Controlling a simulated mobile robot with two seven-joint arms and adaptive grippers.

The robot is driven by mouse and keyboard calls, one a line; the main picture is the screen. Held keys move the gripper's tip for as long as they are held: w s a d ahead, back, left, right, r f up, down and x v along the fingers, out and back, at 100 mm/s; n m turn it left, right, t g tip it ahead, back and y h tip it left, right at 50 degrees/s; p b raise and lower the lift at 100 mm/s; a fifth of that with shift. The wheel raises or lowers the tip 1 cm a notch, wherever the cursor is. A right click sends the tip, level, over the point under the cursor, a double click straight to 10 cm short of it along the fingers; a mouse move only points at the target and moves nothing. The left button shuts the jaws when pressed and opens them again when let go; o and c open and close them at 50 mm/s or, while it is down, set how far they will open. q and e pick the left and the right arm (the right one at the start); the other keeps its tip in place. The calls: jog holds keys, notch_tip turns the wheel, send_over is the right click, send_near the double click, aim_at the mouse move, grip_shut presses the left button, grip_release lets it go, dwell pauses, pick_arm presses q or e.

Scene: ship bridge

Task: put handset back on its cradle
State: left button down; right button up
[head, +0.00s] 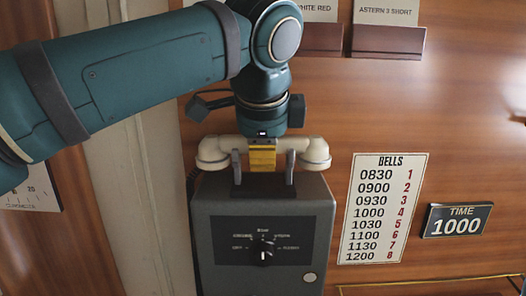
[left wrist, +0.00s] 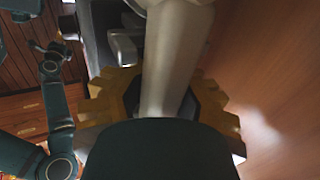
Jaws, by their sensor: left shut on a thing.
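The cream handset (head: 314,152) lies level across the top of a grey box in the head view, with a rounded cup at each end. The dark cradle (head: 240,186) with two upright grey prongs is on top of that box. The handset's bar is at the prongs; I cannot tell whether it rests fully in them. My left gripper (head: 262,158), with yellow fingers, comes down from above and is shut on the middle of the bar between the prongs. In the left wrist view the handset's pale bar (left wrist: 175,65) runs between the yellow fingers. My right gripper is not clearly seen.
The grey box (head: 225,262) has a dial on its front. A bells sign (head: 384,208) and a time plate (head: 457,220) are on the wooden wall to its right. A dark cable hangs along the box's left side. Label holders (head: 388,40) project above right.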

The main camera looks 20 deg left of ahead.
pick_arm(q)
jog(key=c, duration=0.8)
grip_release()
jog(key=v, duration=1.2)
jog(key=shift+s, duration=0.1)
